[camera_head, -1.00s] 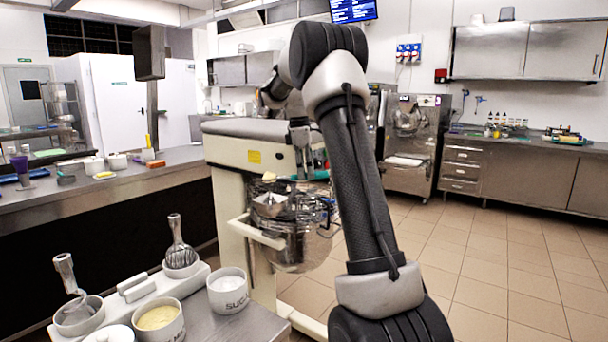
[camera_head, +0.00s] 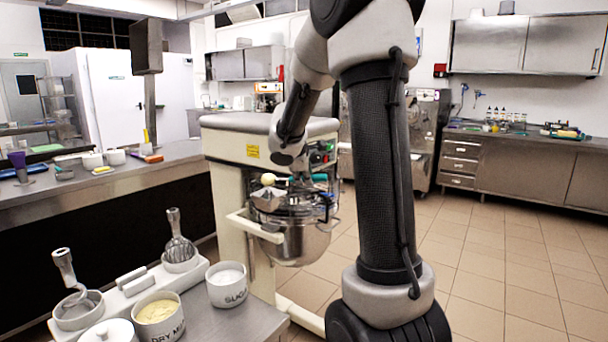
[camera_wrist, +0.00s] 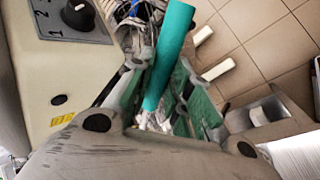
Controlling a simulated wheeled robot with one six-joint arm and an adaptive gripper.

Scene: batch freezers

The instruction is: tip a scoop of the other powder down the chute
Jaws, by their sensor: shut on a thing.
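My gripper (camera_wrist: 158,78) is shut on a teal handle (camera_wrist: 174,40), seemingly the scoop's. In the head view, a teal piece (camera_head: 319,177) shows beside my wrist, just above the mixer bowl (camera_head: 303,243). The scoop's cup and any powder in it are hidden. A grey metal chute (camera_head: 267,199) sits on the left of the bowl's wire guard, close to my gripper. A pot marked DRY MILK (camera_head: 160,334) holds pale yellow powder. A pot marked SUGAR (camera_head: 228,294) holds white powder.
The mixer's cream body (camera_head: 228,190) stands left of and behind the bowl. Its dial panel (camera_wrist: 70,17) is close in the wrist view. A white rack (camera_head: 128,290) with a whisk (camera_head: 178,240) stands near the pots. The tiled floor (camera_head: 520,270) at right is clear.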

